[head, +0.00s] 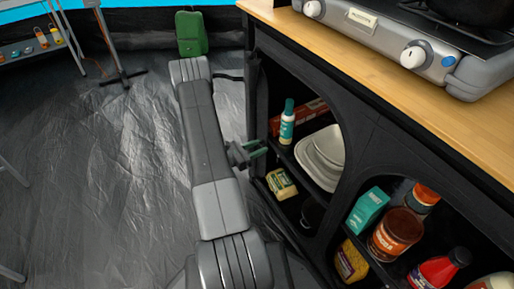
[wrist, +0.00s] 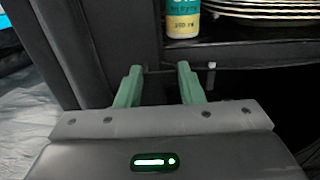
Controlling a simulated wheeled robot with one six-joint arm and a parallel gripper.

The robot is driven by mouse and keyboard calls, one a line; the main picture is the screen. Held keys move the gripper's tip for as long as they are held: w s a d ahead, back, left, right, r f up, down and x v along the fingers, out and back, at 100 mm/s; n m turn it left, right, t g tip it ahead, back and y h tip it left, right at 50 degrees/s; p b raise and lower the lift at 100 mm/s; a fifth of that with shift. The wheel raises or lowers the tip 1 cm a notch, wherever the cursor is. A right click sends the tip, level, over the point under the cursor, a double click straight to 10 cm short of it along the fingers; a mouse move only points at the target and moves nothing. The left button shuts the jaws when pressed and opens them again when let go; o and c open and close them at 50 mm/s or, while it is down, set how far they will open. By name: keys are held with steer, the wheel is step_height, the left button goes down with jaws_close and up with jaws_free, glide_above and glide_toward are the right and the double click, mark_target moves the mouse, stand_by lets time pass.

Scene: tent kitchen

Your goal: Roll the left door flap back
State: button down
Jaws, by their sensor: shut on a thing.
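The black fabric cabinet (head: 352,170) has an arched left doorway that stands open, with its shelves showing. My gripper (head: 262,147) is at the left side of this doorway, its green fingers pointing at the cabinet. In the wrist view my gripper (wrist: 160,80) has its fingers apart with dark material between them, which looks like the left door flap (wrist: 158,92). It is black on black, so its outline and how far it is rolled are hard to tell. A thin bar with a small pale end (wrist: 211,66) shows just beyond the fingertips.
Behind the doorway stand a teal-and-white bottle (head: 287,122), stacked plates (head: 327,146) and a yellow pack (head: 282,184). The right doorway holds jars and a teal box (head: 368,210). A stove (head: 400,40) sits on the wooden top (head: 340,62).

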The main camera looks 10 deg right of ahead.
steer(key=c, duration=1)
jaws_free()
steer(key=p+v, duration=0.3)
steer(key=v, duration=1)
steer(key=shift+a, duration=0.4)
steer(key=shift+s, duration=0.1)
